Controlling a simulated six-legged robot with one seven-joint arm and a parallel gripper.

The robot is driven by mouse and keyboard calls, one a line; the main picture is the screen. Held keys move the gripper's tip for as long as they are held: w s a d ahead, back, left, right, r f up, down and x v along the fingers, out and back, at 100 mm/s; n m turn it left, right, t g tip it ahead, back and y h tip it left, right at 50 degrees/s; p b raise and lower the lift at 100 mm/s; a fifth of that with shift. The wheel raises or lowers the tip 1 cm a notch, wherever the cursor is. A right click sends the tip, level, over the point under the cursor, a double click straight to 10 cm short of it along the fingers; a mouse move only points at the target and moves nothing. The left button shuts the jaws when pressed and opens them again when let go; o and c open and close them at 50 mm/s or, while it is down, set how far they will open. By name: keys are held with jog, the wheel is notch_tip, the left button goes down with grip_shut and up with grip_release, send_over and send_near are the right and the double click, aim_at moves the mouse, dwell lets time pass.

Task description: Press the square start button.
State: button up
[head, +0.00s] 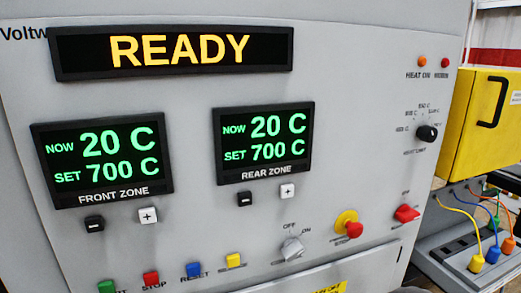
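The top display (180,50) reads READY. My gripper is not in the head view.
Front and rear zone displays (102,163) (264,142) both read NOW 20 C, SET 700 C. A grey OFF/ON knob (291,249), a red knob on yellow (348,225) and a red switch (406,214) are right of the buttons. A yellow box (480,125) and coloured cables stand far right.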

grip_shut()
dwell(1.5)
